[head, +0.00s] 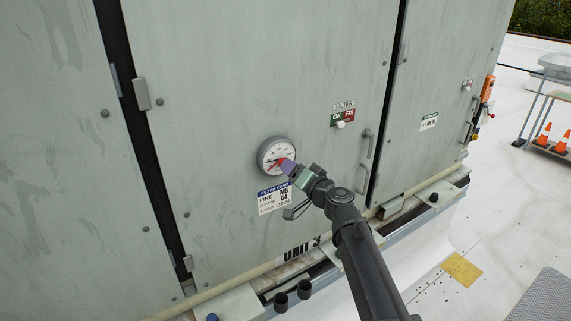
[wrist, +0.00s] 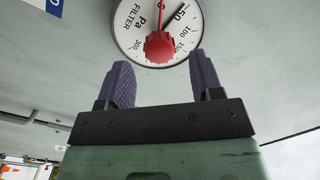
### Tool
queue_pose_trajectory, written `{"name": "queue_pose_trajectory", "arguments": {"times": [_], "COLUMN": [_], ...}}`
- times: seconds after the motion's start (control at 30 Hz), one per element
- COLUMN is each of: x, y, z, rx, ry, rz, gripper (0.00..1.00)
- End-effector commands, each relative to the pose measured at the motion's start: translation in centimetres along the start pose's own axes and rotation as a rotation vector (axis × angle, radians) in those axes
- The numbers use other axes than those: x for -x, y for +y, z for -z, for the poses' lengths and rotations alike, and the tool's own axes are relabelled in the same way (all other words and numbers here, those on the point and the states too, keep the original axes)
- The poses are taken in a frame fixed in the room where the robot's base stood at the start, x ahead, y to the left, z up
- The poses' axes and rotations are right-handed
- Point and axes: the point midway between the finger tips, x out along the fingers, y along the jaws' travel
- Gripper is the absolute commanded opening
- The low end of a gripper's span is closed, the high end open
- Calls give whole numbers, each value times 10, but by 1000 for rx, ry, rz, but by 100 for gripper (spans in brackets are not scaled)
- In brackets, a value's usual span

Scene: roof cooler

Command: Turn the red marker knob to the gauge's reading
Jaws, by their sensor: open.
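The round white gauge (head: 266,150) is on the grey cabinet door; it shows close up in the wrist view (wrist: 132,38), its top cut off. The red marker knob (wrist: 159,47) sits at the dial's centre, its thin red pointer running straight up in that picture. The black needle (wrist: 174,18) points up and right, close to the 50 mark, clockwise of the red pointer. My gripper (wrist: 160,62) is open. Its purple fingers stand apart just below the knob, one to each side, and appear not to touch it. In the head view my gripper (head: 287,165) covers the dial's lower right.
A filter label (head: 272,198) is below the gauge. A filter OK/FIX plate (head: 343,117) and a door handle (head: 366,146) are on the door to the right. A ledge with pipes runs along the cabinet's foot. The door face around the gauge is mostly clear.

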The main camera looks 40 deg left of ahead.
Motion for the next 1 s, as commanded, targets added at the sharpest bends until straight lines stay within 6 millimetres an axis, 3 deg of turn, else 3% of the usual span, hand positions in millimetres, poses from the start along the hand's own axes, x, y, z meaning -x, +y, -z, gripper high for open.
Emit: {"name": "queue_pose_trajectory", "arguments": {"times": [0.03, 0.2, 0.47, 0.8, 1.0], "x": [-16, -44, -46, -46, -46], "y": [1, 1, 0, 0, 0], "z": [1, 1, 0, 0, 0], "rx": [0, 0, 0, 0, -15], "ry": [-1, -1, 0, 0, 1], "rz": [1, 0, 0, 0, 0], "gripper": [60, 60, 60, 11, 11]}}
